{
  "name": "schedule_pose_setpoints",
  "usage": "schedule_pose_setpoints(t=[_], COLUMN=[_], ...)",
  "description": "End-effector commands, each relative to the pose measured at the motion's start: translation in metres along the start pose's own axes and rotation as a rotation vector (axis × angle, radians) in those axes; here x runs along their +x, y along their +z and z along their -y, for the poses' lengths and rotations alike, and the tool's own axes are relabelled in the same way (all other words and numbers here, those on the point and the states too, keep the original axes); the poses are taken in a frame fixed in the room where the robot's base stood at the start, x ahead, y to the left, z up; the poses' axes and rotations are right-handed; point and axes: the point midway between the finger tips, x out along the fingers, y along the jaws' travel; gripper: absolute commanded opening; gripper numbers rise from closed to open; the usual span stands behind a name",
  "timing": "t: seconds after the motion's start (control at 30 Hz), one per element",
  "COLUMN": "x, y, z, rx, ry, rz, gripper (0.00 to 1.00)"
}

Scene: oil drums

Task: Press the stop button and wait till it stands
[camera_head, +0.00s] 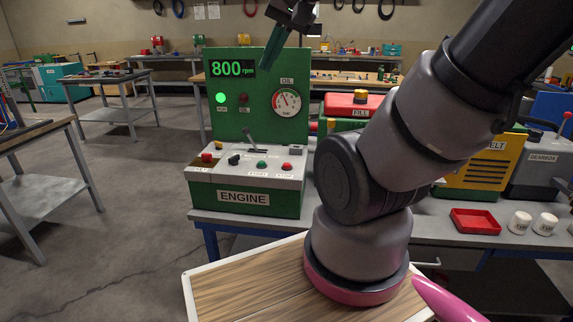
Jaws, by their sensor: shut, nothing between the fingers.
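The green engine console (246,200) stands on a bench in front of me. Its sloped top carries a red button (287,167) at the right, a green button (262,164) beside it, a larger red button (207,157) at the left, a black knob (234,159) and a lever (251,138). The button labels are too small to read surely. The display (231,68) reads 800 rpm, and a green lamp (221,98) is lit. My gripper (268,62), with teal fingers shut and empty, is raised before the console's upper panel, apart from the buttons.
An oil gauge (287,102) and a dark red lamp (243,98) sit on the panel. My arm covers the area right of the console. Open floor lies at left.

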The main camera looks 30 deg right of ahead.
Motion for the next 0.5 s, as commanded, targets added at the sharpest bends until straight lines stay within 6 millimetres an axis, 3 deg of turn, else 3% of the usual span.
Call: schedule_pose_setpoints(t=[0.27, 0.37, 0.5], x=[0.083, 0.117, 0.169], y=[-0.056, -0.080, -0.114], z=[-0.003, -0.014, -0.043], rx=[0.376, 0.528, 0.751], ry=[-0.086, -0.120, -0.159], rz=[0.193, 0.233, 0.260], gripper=[0.00, 0.00, 0.00])
